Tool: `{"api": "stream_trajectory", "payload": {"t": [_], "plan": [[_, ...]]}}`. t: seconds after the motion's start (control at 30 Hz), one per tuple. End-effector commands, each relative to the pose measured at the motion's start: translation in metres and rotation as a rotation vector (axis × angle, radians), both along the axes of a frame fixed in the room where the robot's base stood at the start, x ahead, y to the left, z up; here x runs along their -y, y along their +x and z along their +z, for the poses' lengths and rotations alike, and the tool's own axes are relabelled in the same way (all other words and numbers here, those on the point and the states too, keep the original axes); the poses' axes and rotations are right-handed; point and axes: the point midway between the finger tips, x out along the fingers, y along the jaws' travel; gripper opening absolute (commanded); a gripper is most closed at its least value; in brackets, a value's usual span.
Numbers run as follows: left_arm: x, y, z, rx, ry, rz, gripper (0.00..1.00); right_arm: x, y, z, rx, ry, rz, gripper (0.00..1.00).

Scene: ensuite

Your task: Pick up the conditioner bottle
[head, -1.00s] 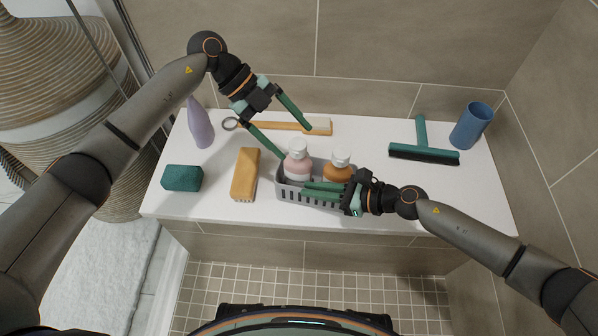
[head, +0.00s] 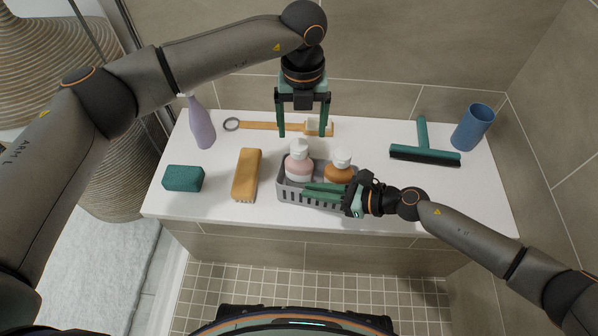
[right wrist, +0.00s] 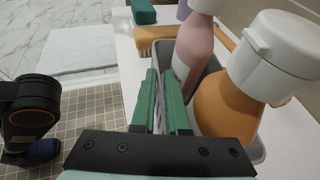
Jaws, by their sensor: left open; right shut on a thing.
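A grey slotted caddy (head: 286,193) stands on the white bench and holds two white-capped bottles: a pink bottle (head: 298,167) and an orange bottle (head: 339,173). I cannot read which is the conditioner. In the right wrist view, the pink bottle (right wrist: 192,48) stands beyond the orange bottle (right wrist: 226,105). My right gripper (head: 306,190) is shut on the caddy's near wall, which shows between its fingers in the right wrist view. My left gripper (head: 303,133) is open and empty, pointing down, its fingertips just behind the pink bottle's cap in the picture.
On the white bench (head: 225,215) are a wooden brush (head: 270,126), a yellow brush (head: 246,174), a green sponge (head: 183,178) and a purple bottle (head: 201,124). A green squeegee (head: 424,153) and blue cup (head: 472,127) are at the right. A tiled wall stands behind.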

Motion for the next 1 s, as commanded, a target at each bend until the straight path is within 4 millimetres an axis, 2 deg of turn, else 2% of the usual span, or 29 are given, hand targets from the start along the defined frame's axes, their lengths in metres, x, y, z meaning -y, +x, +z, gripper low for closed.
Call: {"api": "stream_trajectory", "payload": {"t": [0.03, 0.27, 0.6, 0.83, 1.0], "plan": [[0.000, 0.000, -0.007, -0.001, 0.001, 0.000, 0.84, 0.004, -0.004, -0.009, -0.011, -0.014, 0.001, 0.00], [-0.001, -0.001, -0.020, -0.001, 0.000, 0.001, 0.84, 0.004, -0.004, -0.009, -0.012, -0.014, 0.000, 0.00], [-0.006, -0.007, -0.064, -0.001, 0.000, 0.002, 0.84, 0.004, -0.004, -0.009, -0.012, -0.014, 0.000, 0.00], [-0.005, -0.006, -0.066, 0.001, -0.002, 0.002, 0.84, 0.004, -0.004, -0.009, -0.012, -0.014, 0.000, 0.00], [-0.005, -0.006, -0.066, 0.001, -0.002, 0.002, 0.65, 0.004, -0.004, -0.009, -0.012, -0.014, 0.000, 0.00]]}}
